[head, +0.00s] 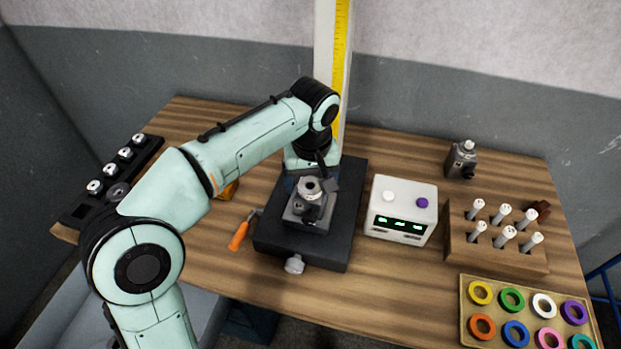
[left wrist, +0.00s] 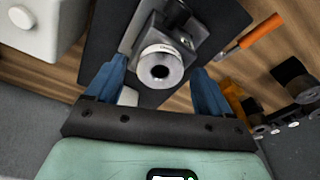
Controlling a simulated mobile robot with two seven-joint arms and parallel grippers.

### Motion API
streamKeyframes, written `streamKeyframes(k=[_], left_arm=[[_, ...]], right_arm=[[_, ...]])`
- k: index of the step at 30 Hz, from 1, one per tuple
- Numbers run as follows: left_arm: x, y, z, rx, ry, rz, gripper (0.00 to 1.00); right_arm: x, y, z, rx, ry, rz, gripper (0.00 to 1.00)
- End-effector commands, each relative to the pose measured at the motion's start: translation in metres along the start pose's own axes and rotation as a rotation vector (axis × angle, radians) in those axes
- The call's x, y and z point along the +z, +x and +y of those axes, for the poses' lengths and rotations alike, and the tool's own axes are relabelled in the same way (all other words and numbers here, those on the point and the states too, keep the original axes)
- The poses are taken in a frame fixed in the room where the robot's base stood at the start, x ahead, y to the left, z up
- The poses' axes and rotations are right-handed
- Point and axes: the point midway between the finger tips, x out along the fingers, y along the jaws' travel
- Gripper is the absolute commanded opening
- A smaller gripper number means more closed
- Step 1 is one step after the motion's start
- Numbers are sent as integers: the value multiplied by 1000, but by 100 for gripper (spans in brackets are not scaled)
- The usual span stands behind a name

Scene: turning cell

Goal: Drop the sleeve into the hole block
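A grey metal sleeve (head: 312,188) with a round bore stands upright at a grey block (head: 305,212) on the black base plate in the head view. In the left wrist view the sleeve (left wrist: 161,70) has a pale, lettered band, and the block (left wrist: 205,30) lies behind it. I cannot tell how far the sleeve sits in the block. My left gripper (left wrist: 158,76) is open, with its blue fingers on both sides of the sleeve and a visible gap at each side. In the head view my left gripper (head: 311,178) is partly hidden by its own wrist. My right gripper is not in view.
The black base plate (head: 335,240) has an orange-handled tool (head: 238,236) at its left. A white box (head: 402,210) with green displays stands to the right. Beyond are a wooden pin rack (head: 485,255), a ring tray (head: 470,320) and a dark rack (head: 85,210) far left.

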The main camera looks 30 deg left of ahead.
Motion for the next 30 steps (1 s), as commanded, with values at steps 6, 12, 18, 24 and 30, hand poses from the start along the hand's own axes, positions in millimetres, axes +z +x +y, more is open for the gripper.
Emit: streamKeyframes(k=[6,12,18,24,30], left_arm=[[0,1,0,-2,0,-2,81],[0,-13,0,0,0,0,81],[-1,-57,1,3,1,3,81],[-1,-102,1,3,1,4,81],[-1,-128,1,1,1,2,81]], right_arm=[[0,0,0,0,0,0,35],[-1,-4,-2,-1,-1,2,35],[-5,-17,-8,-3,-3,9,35],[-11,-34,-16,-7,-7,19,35],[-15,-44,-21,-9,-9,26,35]])
